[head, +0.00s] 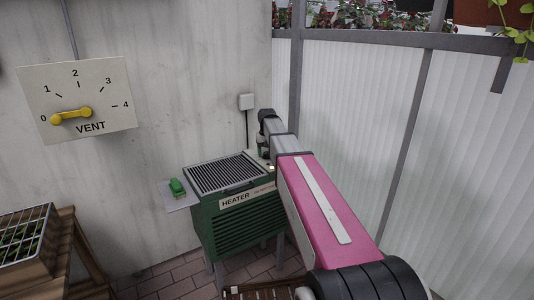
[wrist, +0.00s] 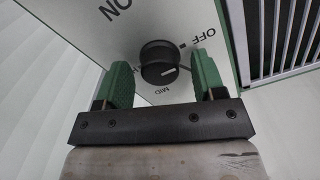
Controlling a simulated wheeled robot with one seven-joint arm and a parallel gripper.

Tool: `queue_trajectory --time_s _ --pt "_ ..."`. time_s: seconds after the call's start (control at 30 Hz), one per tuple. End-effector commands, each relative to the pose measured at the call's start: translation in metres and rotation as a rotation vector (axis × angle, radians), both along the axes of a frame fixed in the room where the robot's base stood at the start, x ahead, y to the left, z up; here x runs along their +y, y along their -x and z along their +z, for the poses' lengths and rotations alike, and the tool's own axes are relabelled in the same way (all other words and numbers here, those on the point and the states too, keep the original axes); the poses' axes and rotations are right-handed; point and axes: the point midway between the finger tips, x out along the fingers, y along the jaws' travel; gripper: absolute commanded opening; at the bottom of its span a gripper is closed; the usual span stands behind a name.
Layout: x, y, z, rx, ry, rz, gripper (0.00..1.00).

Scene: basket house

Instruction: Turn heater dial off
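The green heater (head: 235,225), labelled HEATER, stands by the wall in the head view. In the wrist view, its round black dial (wrist: 158,62) sits on a pale panel printed ON, OFF and MID. The dial's white mark is on its lower right part, between the MID and OFF lettering; its exact setting is hard to tell. My gripper (wrist: 163,80) is open, with one green fingertip on each side of the dial and visible gaps to it. In the head view my pink arm reaches over the heater's right side and hides the dial; the fingertips cannot be made out.
A vent board (head: 75,95) with a yellow pointer near 0 hangs on the left wall. A green object (head: 177,187) sits on a pale plate left of the heater. A wooden stand (head: 90,255) is at lower left. Ribbed translucent panels (head: 345,130) close off the right.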

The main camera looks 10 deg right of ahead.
Motion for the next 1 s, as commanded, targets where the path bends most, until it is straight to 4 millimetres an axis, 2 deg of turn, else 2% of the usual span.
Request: queue_trajectory --time_s 0.23,0.7,0.83,1.0 --pt "0.0 0.0 0.009 -0.001 0.0 -0.001 0.63" --pt "0.0 -0.001 0.087 -0.002 0.0 0.0 0.63" --pt "0.0 0.0 0.101 0.0 0.0 0.0 0.63" --pt "0.0 0.0 0.108 0.0 0.0 0.0 0.63"
